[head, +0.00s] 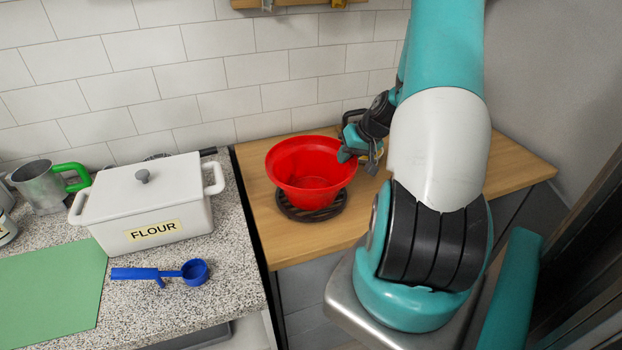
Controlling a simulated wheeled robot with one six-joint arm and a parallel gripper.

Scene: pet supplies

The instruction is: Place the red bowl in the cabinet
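The red bowl (305,172) stands upright on a dark round trivet (312,212) on the wooden counter. It looks empty. My gripper (360,153) is at the bowl's right rim, with a teal finger overlapping the rim in the picture. I cannot tell whether the fingers are closed on the rim or only beside it. My arm hides part of the counter to the right of the bowl. Grey cabinet fronts (308,287) show below the wooden counter, but I cannot tell which is the task's cabinet.
A speckled counter (228,265) on the left holds a white flour box (148,205), a blue scoop (165,272), a green mat (50,295) and a metal cup with a green handle (40,185). A tiled wall (230,75) stands behind. Bare wood (515,165) shows at the right.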

